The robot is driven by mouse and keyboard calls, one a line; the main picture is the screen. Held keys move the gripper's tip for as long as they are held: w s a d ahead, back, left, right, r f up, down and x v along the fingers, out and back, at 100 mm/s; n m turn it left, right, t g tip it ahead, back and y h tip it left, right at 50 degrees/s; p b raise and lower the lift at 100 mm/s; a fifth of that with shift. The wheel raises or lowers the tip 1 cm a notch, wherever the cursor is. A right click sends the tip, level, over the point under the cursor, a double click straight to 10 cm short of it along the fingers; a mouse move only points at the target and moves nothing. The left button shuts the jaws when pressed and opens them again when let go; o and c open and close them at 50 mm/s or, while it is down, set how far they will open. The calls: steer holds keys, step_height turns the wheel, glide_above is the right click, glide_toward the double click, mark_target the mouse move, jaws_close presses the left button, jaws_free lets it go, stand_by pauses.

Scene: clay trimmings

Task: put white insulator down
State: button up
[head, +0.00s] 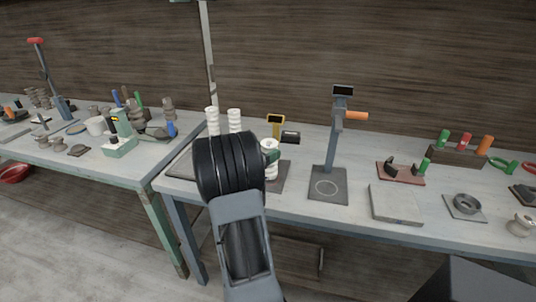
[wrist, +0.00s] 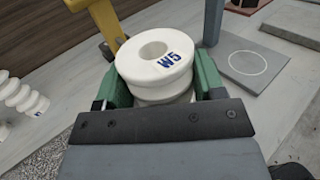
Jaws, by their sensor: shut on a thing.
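My gripper (wrist: 161,76) has its green fingers shut on the white insulator (wrist: 150,62), one finger on each side. The insulator is a ribbed round piece, seen from above, with a hole in its top and a blue "W5" mark. In the head view the insulator (head: 271,172) shows just right of my black wrist, upright over the dark plate (head: 284,182) of the yellow-headed gauge (head: 276,120). My gripper (head: 271,157) is partly hidden there by the wrist. I cannot tell whether the insulator's base touches anything.
Two white ribbed insulators (head: 212,121) (head: 234,121) stand behind my wrist at left. A grey stand (head: 331,150) with an orange handle and a circle-marked base (head: 327,188) is to the right. Further right are a flat grey slab (head: 396,204) and a ring on a plate (head: 466,205).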

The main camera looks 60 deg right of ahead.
steer(key=shift+f, duration=0.6)
steer(key=shift+f+b, duration=0.2)
steer(key=shift+b, duration=0.3)
steer(key=o, duration=1.4)
